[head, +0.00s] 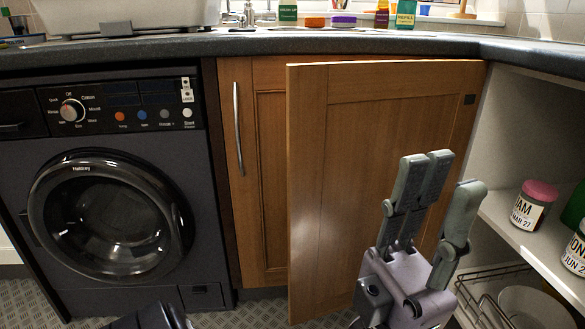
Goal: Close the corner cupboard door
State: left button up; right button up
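The corner cupboard door (345,170) is a wooden framed panel standing open in the middle of the head view. Its left edge juts toward me and overlaps a wooden front (262,200) with a long metal handle (238,130). A small dark square fitting (470,99) sits near the door's top right corner.
Right of the door, the open cupboard shows a shelf (520,235) with a pink-lidded jar (533,205) and a wire rack (485,300) below. A dark washing machine (115,200) stands left. The dark worktop (330,44) runs above, with bottles behind it.

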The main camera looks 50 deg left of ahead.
aim_at(350, 126)
jog(key=k+j+u, duration=0.1)
jog(key=j, duration=0.35)
jog(key=k+j, duration=0.15)
jog(key=j, duration=0.3)
jog(key=k+j+u, duration=0.15)
jog(key=j, duration=0.3)
jog(key=i, duration=0.05)
